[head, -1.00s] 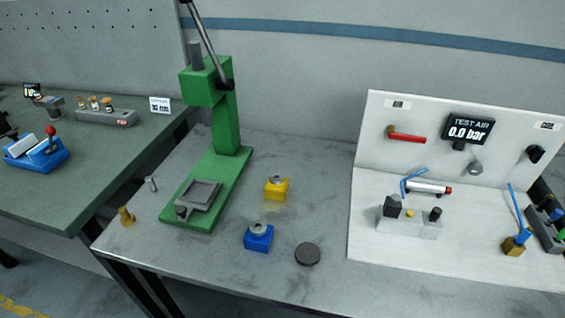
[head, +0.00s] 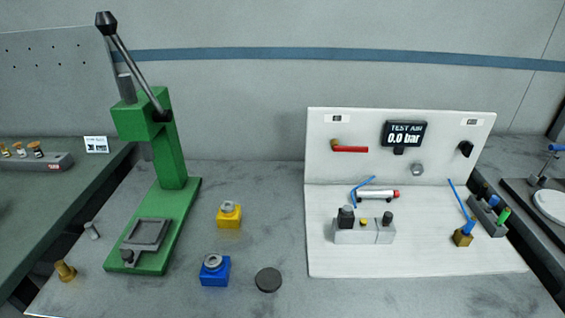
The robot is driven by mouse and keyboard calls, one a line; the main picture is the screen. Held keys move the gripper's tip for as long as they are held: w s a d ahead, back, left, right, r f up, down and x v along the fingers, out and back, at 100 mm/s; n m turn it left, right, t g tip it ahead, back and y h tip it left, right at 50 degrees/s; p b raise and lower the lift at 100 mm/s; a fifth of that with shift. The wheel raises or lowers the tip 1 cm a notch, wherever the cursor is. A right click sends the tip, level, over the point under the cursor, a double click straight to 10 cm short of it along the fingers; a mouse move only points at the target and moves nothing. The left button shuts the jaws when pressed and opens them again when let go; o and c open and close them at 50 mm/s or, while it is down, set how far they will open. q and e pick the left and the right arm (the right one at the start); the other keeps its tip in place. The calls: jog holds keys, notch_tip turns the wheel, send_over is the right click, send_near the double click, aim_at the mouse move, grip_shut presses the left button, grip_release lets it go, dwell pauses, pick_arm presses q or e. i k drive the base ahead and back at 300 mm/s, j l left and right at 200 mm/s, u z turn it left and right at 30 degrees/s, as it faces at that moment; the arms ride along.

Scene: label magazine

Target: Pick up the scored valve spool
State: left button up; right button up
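No part that I can surely tell as the scored valve spool shows; any scoring is too small to see. A small grey cylinder (head: 91,230) lies left of the green press, near the table's left edge. A brass flanged piece (head: 65,271) stands in front of it at the front left corner. A silver cylinder with a red end (head: 378,194) lies behind a grey valve block (head: 364,231) on the white test panel. Neither of my grippers is in view.
A green lever press (head: 164,155) stands at the left of the table. A yellow block (head: 229,215), a blue block (head: 215,270) and a dark disc (head: 268,279) sit right of it. The white test panel (head: 420,256) has a display (head: 404,134) reading 0.0 bar.

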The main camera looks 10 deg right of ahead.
aim_at(387, 219)
jog(key=z, duration=1.25)
